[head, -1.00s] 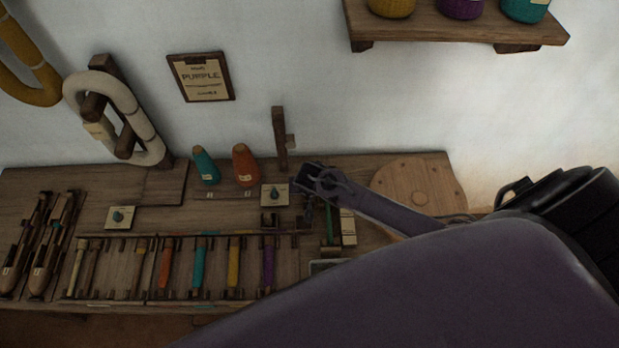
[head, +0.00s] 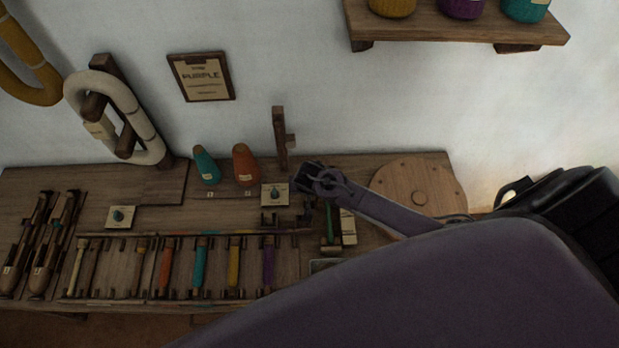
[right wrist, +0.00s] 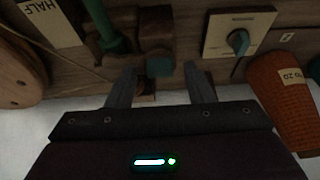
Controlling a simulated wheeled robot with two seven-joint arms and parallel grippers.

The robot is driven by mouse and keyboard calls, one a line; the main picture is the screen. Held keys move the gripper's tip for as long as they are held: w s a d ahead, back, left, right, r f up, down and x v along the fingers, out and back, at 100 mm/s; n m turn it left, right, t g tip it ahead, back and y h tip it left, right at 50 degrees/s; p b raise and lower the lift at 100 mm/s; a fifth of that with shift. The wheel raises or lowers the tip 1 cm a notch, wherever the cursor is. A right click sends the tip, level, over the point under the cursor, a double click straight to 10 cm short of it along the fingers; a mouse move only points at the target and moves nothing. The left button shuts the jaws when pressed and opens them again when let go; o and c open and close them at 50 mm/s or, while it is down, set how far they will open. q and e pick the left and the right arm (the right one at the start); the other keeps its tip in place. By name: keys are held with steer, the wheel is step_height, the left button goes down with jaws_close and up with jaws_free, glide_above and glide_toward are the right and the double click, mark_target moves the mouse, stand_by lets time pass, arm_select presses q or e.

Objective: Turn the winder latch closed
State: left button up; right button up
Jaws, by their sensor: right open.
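A small block with a dull teal face (right wrist: 160,67), which may be the winder latch, sits on a dark wooden fitting (right wrist: 157,28) in the right wrist view. My right gripper (right wrist: 159,76) is open, with one finger on each side of that block; I cannot tell whether they touch it. In the head view my right gripper (head: 308,182) is over the back of the bench, and its wrist hides most of the winder. A teal knob on a pale plate (right wrist: 238,42) is just right of the fingers in the wrist view. My left gripper is not in view.
An orange cone (head: 245,165) and a teal cone (head: 206,165) stand on the bench close by. A wooden post (head: 280,140) rises behind. A round wooden disc (head: 418,190) lies to the right. A rack of coloured bobbins (head: 200,265) fills the front.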

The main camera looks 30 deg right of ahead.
steer(key=v, duration=0.7)
steer(key=shift+s+r, duration=0.15)
steer(key=shift+r, duration=0.2)
